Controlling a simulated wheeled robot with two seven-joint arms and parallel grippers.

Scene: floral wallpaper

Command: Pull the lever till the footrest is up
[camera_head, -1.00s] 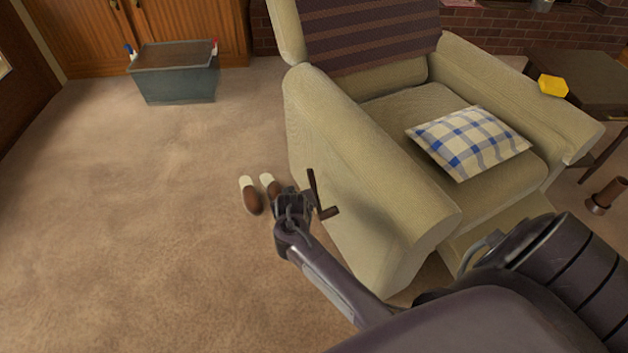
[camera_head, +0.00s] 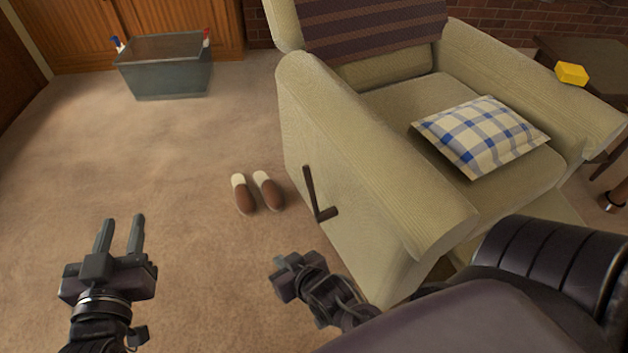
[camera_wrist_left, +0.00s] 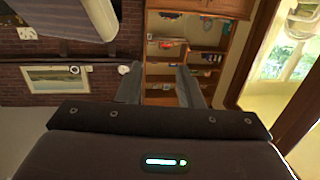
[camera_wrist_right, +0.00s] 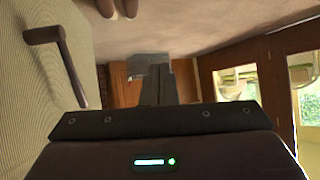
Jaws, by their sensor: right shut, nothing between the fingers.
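The beige armchair (camera_head: 360,150) stands at the right of the head view. The dark brown lever (camera_head: 313,193) is on its near side panel, its long arm close to upright with a short bend at the bottom. In the right wrist view the lever (camera_wrist_right: 66,70) shows at the left, apart from the fingers. My right gripper (camera_head: 290,275) is shut and empty, below the lever and not touching it. My left gripper (camera_head: 121,235) is open and empty over the carpet at the left. No raised footrest shows; my body hides part of the chair's front.
Brown and white slippers (camera_head: 256,193) lie on the carpet left of the chair. A grey bin (camera_head: 165,72) stands at the back left. A checked cushion (camera_head: 480,135) is on the seat. The left carpet is clear.

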